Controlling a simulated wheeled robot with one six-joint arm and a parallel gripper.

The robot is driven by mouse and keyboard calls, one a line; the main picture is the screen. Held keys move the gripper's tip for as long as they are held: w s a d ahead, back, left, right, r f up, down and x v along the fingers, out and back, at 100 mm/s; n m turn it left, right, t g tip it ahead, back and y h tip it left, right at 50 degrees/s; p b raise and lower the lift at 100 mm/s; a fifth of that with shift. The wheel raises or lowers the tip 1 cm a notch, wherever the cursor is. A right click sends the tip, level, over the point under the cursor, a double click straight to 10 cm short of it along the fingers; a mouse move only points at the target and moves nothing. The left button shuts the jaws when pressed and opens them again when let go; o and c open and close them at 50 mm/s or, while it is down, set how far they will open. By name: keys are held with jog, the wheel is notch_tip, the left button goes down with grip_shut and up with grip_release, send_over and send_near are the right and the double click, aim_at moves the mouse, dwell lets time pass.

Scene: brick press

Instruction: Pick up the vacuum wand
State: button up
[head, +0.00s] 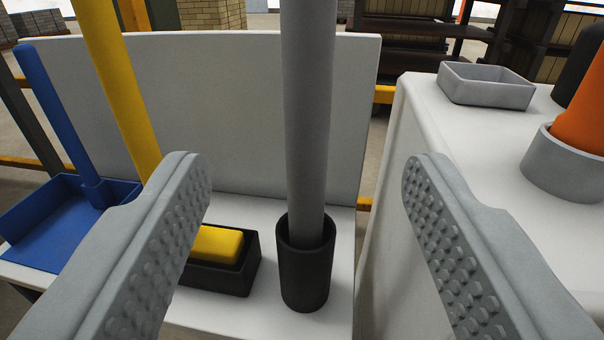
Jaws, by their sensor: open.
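The vacuum wand (308,120) is a grey tube standing upright in a black cylindrical holder (303,278) on a white shelf. Its top runs out of the frame and its lower end is hidden inside the holder. My gripper (300,172) is open, with one grey studded finger on each side of the wand in the picture. No contact between the fingers and the wand shows.
Left of the wand, a yellow-handled tool (118,85) stands in a black tray, beside a blue dustpan (55,225) with a blue handle. A white back panel (225,110) rises behind. At right, a white surface (430,115) holds a grey tray (487,85) and an orange item (583,115) in a grey cup.

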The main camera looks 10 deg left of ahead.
aim_at(308, 82)
jog(key=w, duration=0.3)
jog(key=w+a, duration=0.1)
jog(key=w, duration=0.5)
jog(key=shift+w+a, duration=0.25)
jog(key=shift+w, duration=0.15)
jog(key=shift+w+a+f, duration=0.1)
jog(key=shift+w+a, duration=0.05)
jog(key=shift+w, duration=0.85)
jog(key=shift+w+a+f, duration=0.1)
jog(key=shift+w, duration=0.85)
jog(key=shift+w+a+f, duration=0.1)
jog(key=shift+w+a, duration=0.05)
jog(key=shift+w, duration=0.85)
jog(key=shift+c, duration=0.5)
jog(key=c, duration=0.9)
